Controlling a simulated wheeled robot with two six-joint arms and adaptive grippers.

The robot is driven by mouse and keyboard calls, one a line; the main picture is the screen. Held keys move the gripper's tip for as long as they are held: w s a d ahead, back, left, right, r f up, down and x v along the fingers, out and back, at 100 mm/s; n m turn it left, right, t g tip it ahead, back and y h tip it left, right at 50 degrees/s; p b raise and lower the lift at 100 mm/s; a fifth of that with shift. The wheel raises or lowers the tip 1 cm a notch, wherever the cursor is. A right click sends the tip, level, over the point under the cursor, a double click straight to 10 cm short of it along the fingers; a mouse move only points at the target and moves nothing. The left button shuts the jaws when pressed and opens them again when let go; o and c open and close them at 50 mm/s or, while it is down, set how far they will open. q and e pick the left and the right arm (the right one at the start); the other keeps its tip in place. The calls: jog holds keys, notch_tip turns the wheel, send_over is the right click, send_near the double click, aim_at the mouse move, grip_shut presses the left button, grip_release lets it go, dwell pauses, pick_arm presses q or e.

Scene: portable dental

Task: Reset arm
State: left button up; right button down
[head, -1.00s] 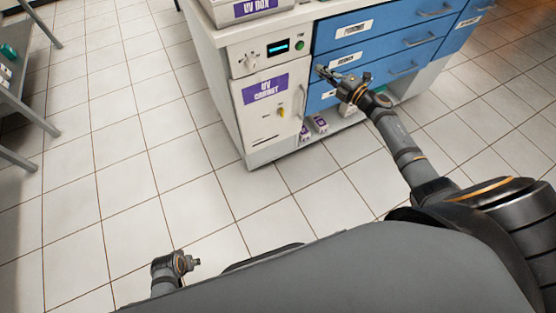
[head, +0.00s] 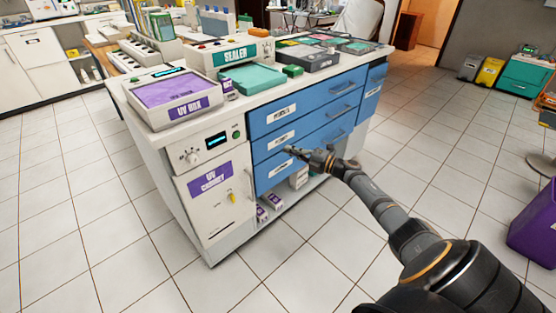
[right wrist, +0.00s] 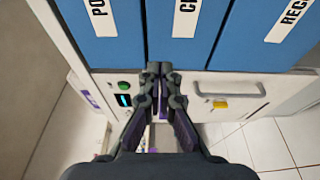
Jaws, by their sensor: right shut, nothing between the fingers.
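My right arm reaches forward from the lower right in the head view. Its gripper (head: 290,150) is shut and empty, in front of the left part of the blue drawers (head: 321,112). In the right wrist view the shut fingers (right wrist: 160,68) point at the drawer fronts, close to the lower edge of one labelled drawer (right wrist: 179,20). I cannot tell whether the tips touch the cabinet. The drawers look shut. My left gripper is out of view.
A UV cabinet (head: 212,195) with a handle and yellow key stands left of the drawers. The countertop holds a UV box (head: 178,96), a sealer (head: 237,54) and a teal tray (head: 254,79). A purple bin (head: 534,225) stands at right. Tiled floor lies clear around the cabinet.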

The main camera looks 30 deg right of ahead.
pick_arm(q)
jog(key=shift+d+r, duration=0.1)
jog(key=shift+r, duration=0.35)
pick_arm(e)
jog(key=shift+s+d, duration=0.1)
jog(key=shift+d, duration=0.4)
jog(key=shift+r, duration=0.1)
